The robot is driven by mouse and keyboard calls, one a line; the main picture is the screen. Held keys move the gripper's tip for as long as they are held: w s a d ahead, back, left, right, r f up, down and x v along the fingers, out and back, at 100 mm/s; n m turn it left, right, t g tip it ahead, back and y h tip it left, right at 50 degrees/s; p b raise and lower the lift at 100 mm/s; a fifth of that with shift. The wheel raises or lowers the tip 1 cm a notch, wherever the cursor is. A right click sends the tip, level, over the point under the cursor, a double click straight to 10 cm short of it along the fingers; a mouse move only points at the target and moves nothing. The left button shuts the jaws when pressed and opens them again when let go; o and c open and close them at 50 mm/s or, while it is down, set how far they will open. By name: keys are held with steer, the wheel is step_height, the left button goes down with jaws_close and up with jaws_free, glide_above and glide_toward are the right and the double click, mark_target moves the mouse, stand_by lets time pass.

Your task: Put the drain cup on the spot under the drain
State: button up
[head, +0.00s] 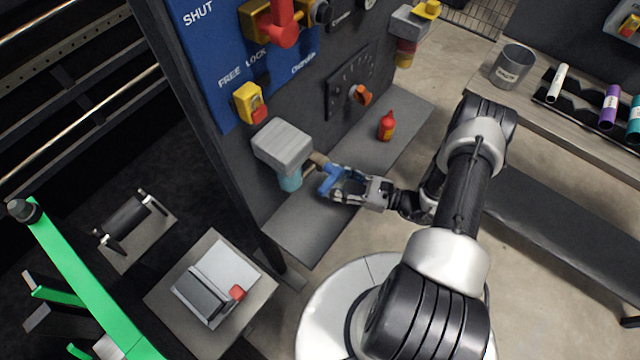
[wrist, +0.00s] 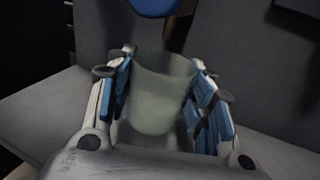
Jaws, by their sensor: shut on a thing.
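The drain cup (wrist: 160,95) is a pale, translucent, greenish cup. In the wrist view it stands between the two blue-padded fingers of my gripper (wrist: 160,100), which is shut on it. A rounded blue part (wrist: 155,6) and a brown stem show just above and behind the cup. In the head view my gripper (head: 342,187) is over the grey shelf (head: 305,232), close to the brown pipe (head: 318,160) on the panel. The cup is not clear there, hidden among the fingers and the blue part. The spot under the drain cannot be made out.
A grey box (head: 282,145) with a light blue cylinder (head: 290,180) below it sticks out of the panel left of my gripper. A red bottle (head: 387,126) stands on the shelf to the right. The shelf's front left part is clear.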

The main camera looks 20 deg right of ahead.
steer(key=b+x, duration=0.1)
steer(key=x, duration=0.3)
steer(key=shift+w+a+f, duration=0.1)
steer(key=shift+w+a, duration=0.1)
steer(key=shift+a, duration=0.15)
steer(key=shift+d+f+b, duration=0.1)
steer(key=shift+f+b, duration=0.65)
steer(key=shift+f, duration=0.9)
steer(key=shift+f, duration=0.15)
steer(key=o, duration=1.2)
steer(key=shift+c, duration=0.2)
steer(key=shift+s+d, duration=0.15)
steer(key=shift+d, duration=0.05)
steer(key=p+v, duration=0.2)
steer(key=v, duration=0.9)
steer(key=shift+s+d, duration=0.2)
